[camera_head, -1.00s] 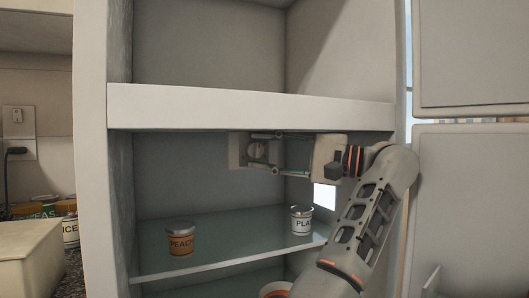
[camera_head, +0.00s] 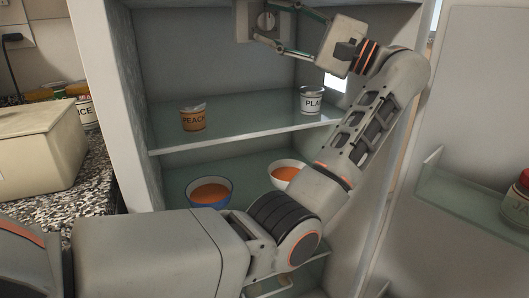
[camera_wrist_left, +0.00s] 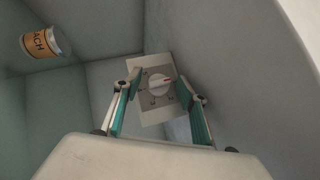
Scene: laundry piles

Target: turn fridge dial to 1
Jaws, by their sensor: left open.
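The fridge dial (camera_head: 266,20) is a round white knob on a pale plate on the fridge's inner wall, near the top of the head view. My left gripper (camera_head: 270,21) is open in front of the dial. In the left wrist view, the fingers of the left gripper (camera_wrist_left: 158,85) stand on either side of the knob; I cannot tell whether they touch it. My right gripper is not in view.
A peach tin (camera_head: 193,118) and another labelled tin (camera_head: 312,101) stand on a glass shelf (camera_head: 240,132) below the dial. Two bowls, one blue (camera_head: 209,191) and one white (camera_head: 288,172), sit lower. The fridge door (camera_head: 470,120) stands open at right.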

